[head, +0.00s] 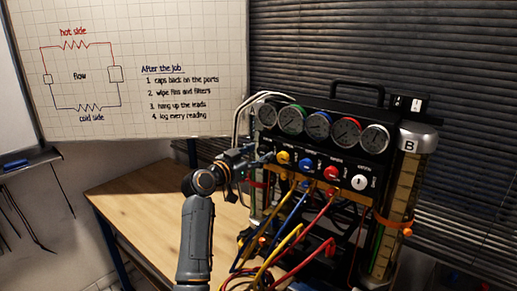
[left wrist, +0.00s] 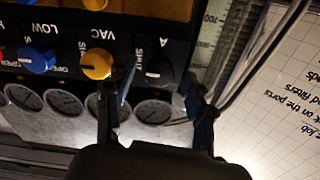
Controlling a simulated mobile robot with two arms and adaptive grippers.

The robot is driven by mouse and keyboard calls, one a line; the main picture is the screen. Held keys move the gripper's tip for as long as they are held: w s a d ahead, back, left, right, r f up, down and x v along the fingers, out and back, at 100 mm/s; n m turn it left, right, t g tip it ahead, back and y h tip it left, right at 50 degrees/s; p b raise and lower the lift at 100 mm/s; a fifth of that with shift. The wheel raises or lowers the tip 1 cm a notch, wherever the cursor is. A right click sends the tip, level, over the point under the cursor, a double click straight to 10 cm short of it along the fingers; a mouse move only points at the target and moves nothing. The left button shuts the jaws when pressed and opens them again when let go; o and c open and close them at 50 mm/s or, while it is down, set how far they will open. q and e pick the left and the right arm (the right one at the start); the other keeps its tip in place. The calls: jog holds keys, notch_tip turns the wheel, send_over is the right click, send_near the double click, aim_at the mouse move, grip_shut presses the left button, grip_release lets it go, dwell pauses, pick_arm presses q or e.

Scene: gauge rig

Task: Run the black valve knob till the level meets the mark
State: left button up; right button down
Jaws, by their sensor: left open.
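The gauge rig (head: 330,150) stands on the bench, with a row of coloured knobs below its dials. My left gripper (head: 262,155) is at the left end of this row and hides the black knob in the head view. In the left wrist view the black valve knob (left wrist: 159,72) sits between the two open fingers of my left gripper (left wrist: 155,84), with gaps on both sides. One fingertip is close to the yellow knob (left wrist: 96,63). A clear column with a printed scale (left wrist: 212,35) stands beside the panel. I cannot make out its level or mark. My right gripper is not in view.
Blue (head: 306,164), red (head: 331,173) and white (head: 358,182) knobs follow along the panel. Yellow, blue and red hoses (head: 292,240) hang in front. Column B (head: 402,190) stands at the right. The bench's left part (head: 140,205) is clear.

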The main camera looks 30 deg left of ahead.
pick_arm(q)
jog(key=shift+w+d, duration=0.1)
jog(key=shift+w, duration=0.3)
grip_shut()
jog(key=shift+n, duration=0.3)
jog(key=n, duration=0.3)
jog(key=shift+p, duration=0.4)
jog(key=n+p, duration=0.1)
jog(key=n, duration=0.4)
jog(key=shift+p, duration=0.35)
